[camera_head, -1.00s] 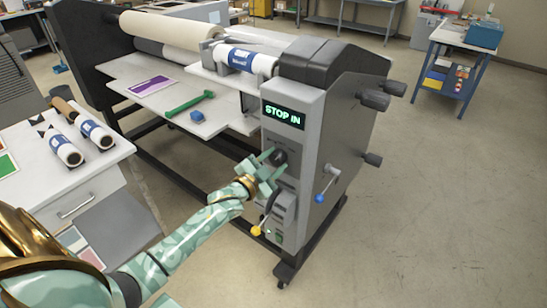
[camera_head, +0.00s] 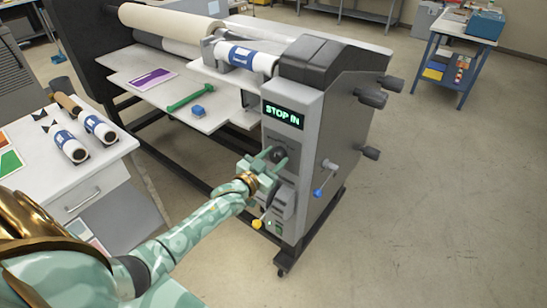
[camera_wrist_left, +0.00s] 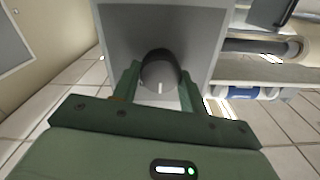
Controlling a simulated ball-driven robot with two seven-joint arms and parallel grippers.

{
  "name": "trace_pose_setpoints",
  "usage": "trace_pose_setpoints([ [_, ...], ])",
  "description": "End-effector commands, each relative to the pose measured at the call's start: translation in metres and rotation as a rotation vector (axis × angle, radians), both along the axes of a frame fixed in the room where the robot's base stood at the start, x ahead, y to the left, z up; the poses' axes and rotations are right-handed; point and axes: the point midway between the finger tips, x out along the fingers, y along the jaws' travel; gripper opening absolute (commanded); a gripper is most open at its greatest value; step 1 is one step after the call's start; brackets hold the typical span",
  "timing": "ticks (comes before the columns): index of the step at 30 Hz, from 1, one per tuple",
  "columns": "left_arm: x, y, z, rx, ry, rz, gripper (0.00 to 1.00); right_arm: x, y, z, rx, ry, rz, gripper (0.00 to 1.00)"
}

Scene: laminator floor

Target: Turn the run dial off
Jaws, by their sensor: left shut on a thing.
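The run dial (camera_head: 278,154) is a dark round knob on the grey end panel of the laminator, below a display (camera_head: 283,115) with green letters reading "STOP IN". My left gripper (camera_head: 273,157) is at the panel with its fingers on either side of the dial. In the left wrist view the dial (camera_wrist_left: 160,70) sits between the two green fingers (camera_wrist_left: 160,84), which are shut on it. A white mark on the dial points down in that view. My right gripper is in neither view.
A blue-tipped lever (camera_head: 324,178) and black knobs (camera_head: 370,97) stick out from the laminator's right side. A yellow-tipped lever (camera_head: 258,224) is below the dial. A white cabinet (camera_head: 90,190) with rolls stands at left. Open floor (camera_head: 440,200) lies to the right.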

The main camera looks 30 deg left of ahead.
Motion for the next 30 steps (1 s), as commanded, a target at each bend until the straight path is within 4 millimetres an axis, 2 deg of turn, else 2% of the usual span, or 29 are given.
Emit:
trace_pose_setpoints([
  [9, 0.0, 0.0, -0.001, -0.001, 0.003, 0.0, 0.2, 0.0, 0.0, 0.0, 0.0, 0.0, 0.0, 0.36],
  [10, 0.0, 0.0, -0.001, -0.001, 0.003, 0.0, 0.46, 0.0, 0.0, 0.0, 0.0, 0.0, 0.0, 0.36],
  [12, 0.0, 0.0, -0.001, 0.0, 0.003, 0.0, 0.65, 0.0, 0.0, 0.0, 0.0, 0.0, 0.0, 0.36],
  [23, -0.005, 0.0, -0.001, 0.0, 0.002, -0.001, 0.65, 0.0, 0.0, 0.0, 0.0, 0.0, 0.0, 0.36],
  [26, -0.019, 0.001, -0.001, 0.0, 0.003, -0.001, 0.65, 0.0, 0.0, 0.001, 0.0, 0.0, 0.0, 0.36],
  [30, -0.053, 0.004, -0.002, 0.0, 0.005, -0.001, 0.65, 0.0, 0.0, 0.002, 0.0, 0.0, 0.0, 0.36],
])
